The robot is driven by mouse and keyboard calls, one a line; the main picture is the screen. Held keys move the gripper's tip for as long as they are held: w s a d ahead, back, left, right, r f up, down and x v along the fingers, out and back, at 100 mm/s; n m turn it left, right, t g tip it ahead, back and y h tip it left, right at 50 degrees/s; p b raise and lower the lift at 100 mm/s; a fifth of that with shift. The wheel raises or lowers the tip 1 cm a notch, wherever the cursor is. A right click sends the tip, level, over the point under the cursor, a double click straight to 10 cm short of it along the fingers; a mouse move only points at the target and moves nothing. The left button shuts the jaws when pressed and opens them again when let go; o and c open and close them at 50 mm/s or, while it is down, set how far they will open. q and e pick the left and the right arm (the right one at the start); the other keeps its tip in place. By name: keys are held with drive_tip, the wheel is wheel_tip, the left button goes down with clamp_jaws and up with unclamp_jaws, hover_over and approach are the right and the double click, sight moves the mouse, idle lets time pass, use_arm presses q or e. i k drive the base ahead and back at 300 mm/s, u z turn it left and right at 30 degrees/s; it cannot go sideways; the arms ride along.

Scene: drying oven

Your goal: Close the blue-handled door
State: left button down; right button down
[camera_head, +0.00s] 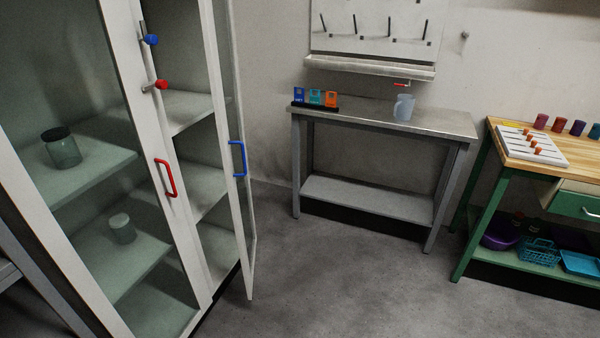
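The blue-handled door (250,222) belongs to the tall white cabinet (20,190) on the left. It is a narrow glass-paned door standing open, swung outward and seen nearly edge-on. Its blue handle (238,158) is on the door's frame. Beside it, the red-handled door (135,140) is a glass door that looks shut, with a red handle (166,178). Shelves show through the gap between the two doors. Neither of my grippers is in view.
Glass jars (62,147) stand inside the cabinet. A steel table (440,122) stands against the back wall, and a green workbench (480,185) is at right. The grey floor (340,285) in front of the cabinet's open door is clear.

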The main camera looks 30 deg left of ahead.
sight(238, 179)
drive_tip(key=z, duration=0.25)
drive_tip(key=i, duration=0.7)
drive_tip(key=u, duration=0.55)
drive_tip(key=i, duration=0.5)
drive_tip(key=u, duration=0.55)
